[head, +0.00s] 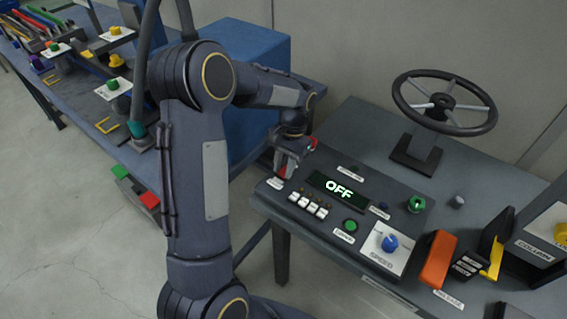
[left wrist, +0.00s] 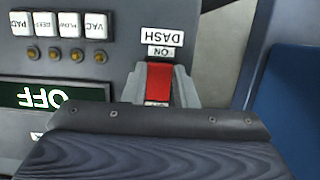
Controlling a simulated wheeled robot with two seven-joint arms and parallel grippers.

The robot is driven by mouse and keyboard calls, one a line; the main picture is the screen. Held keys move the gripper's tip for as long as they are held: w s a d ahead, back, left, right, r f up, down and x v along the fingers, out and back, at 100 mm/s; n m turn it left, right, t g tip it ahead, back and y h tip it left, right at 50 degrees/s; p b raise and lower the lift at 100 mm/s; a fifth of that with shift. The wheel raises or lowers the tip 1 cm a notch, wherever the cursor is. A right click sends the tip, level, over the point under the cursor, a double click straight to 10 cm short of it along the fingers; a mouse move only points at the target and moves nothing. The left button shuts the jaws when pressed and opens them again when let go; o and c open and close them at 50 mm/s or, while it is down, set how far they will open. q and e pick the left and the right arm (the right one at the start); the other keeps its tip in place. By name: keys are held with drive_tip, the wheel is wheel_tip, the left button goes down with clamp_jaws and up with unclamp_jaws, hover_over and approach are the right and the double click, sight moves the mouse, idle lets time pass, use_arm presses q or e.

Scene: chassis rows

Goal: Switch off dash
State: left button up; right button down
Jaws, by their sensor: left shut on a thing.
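The dash panel (head: 330,215) is a dark grey console, and its display (head: 338,189) reads OFF. In the left wrist view the display (left wrist: 45,96) shows the same word upside down. The red dash switch (left wrist: 159,78) stands beside the labels DASH (left wrist: 160,35) and ON. My left gripper (head: 288,168) is at the panel's far left corner, with its grey fingers on both sides of the red switch, shut on it. The switch's lower part is hidden by my gripper body. My right gripper is not in view.
White keys (head: 308,205), a green button (head: 350,226), a blue speed knob (head: 390,243) and an orange lever (head: 437,258) are on the console. A steering wheel (head: 444,102) stands behind. A blue box (head: 235,50) and a bench of coloured parts are at left.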

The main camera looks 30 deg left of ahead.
use_arm(q)
drive_tip(key=o, duration=1)
drive_tip(key=v, duration=0.8)
drive_tip(key=s+d+r+n+t+h, duration=0.1)
drive_tip(key=s+d+r+t, duration=0.1)
drive_tip(key=s+r, duration=0.35)
drive_tip(key=s+d+r+t+h, duration=0.2)
drive_tip(key=s+t, duration=0.1)
drive_tip(key=s, duration=0.5)
drive_tip(key=s+d+t, duration=0.1)
drive_tip(key=s, duration=0.2)
drive_tip(key=s+d+f+n+t, duration=0.1)
drive_tip(key=s+d, duration=0.1)
drive_tip(key=s, duration=0.1)
drive_tip(key=s+d+f+t+h, duration=0.1)
drive_tip(key=s+d, duration=0.1)
drive_tip(key=s, duration=0.2)
drive_tip(key=shift+s+d+f+n+t, duration=0.1)
drive_tip(key=shift+d+f+n+t, duration=0.05)
drive_tip(key=shift+f+n+t, duration=0.15)
